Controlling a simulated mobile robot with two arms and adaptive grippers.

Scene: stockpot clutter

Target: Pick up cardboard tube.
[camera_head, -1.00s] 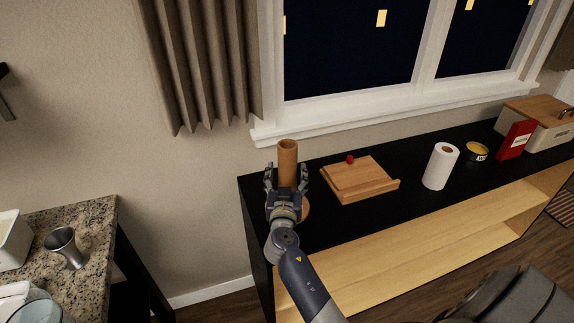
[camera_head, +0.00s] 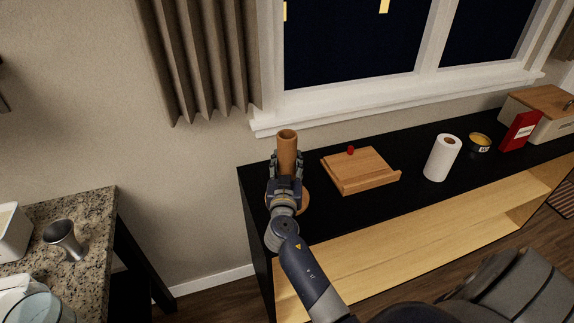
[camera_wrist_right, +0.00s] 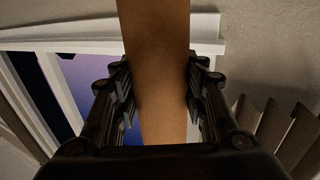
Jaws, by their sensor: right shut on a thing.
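The cardboard tube (camera_head: 287,147) is a brown upright cylinder near the left end of the black-topped cabinet in the head view. My right gripper (camera_head: 286,172) is around it, with one finger on each side. In the right wrist view the tube (camera_wrist_right: 158,70) runs between the two dark fingers of the right gripper (camera_wrist_right: 160,100), which are shut on it. The tube's lower end is hidden behind the gripper, so I cannot tell whether it touches the cabinet top. My left gripper is not in view.
The black cabinet top (camera_head: 330,219) holds a round wooden piece (camera_head: 304,201) beside the gripper, a wooden board (camera_head: 360,172), a small red object (camera_head: 351,150), a paper roll (camera_head: 441,160), a yellow tin (camera_head: 480,142), a red box (camera_head: 519,131) and a wooden-lidded bin (camera_head: 545,120). A granite counter (camera_head: 97,215) stands left.

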